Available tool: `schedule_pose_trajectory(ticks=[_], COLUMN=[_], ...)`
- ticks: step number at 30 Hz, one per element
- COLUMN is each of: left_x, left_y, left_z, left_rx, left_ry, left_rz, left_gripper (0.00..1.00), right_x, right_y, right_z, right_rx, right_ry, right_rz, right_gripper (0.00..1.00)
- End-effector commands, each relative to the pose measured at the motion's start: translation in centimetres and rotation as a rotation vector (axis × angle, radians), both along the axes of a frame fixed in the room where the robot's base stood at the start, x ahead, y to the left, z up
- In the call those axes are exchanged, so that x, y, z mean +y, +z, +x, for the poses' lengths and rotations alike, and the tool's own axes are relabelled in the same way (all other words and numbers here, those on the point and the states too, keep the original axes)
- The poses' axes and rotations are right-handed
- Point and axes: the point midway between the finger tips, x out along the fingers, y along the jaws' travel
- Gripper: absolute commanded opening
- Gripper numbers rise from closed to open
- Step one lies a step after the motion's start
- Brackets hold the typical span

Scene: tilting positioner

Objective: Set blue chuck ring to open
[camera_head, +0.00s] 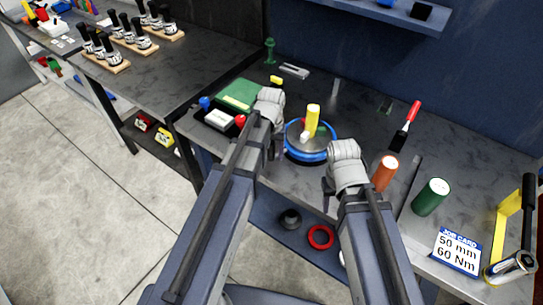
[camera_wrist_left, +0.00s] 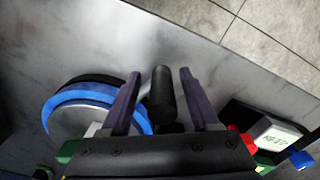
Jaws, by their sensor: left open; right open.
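The blue chuck ring (camera_head: 306,156) runs around a grey round plate on the bench, in the middle of the head view. A yellow upright piece (camera_head: 312,120) with red, green and white parts stands on the plate. In the left wrist view the blue ring (camera_wrist_left: 75,97) lies to the left of my left gripper (camera_wrist_left: 160,73). That gripper is open, with a black cylindrical handle (camera_wrist_left: 162,95) between its fingers; whether they touch it, and what its lower end joins, I cannot tell. My right gripper (camera_head: 328,192) is mostly hidden by its wrist, right of the ring.
A white display box (camera_head: 219,118) with red and blue knobs and a green block (camera_head: 238,95) stand left of the ring.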

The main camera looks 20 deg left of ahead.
Motion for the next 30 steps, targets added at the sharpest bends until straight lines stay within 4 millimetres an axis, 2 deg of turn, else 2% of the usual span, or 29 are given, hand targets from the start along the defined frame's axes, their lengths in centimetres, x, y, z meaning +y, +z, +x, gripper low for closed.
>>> schedule_pose_trajectory(ticks=[5,22,30], left_x=[0.0,0.02,0.03], left_y=[0.08,0.08,0.07], left_z=[-0.01,0.0,0.01], left_rx=[0.0,0.0,0.0], left_ry=[0.0,0.0,0.001], left_rz=[0.0,0.0,0.001], left_gripper=[0.62,0.0,0.0], right_x=[0.0,0.0,0.0], right_y=[0.08,0.08,0.07], right_z=[0.0,0.0,0.0], right_rx=[0.0,0.0,0.0], right_ry=[0.0,0.0,0.0], right_rz=[0.0,0.0,0.0], right_gripper=[0.5,0.5,0.5])
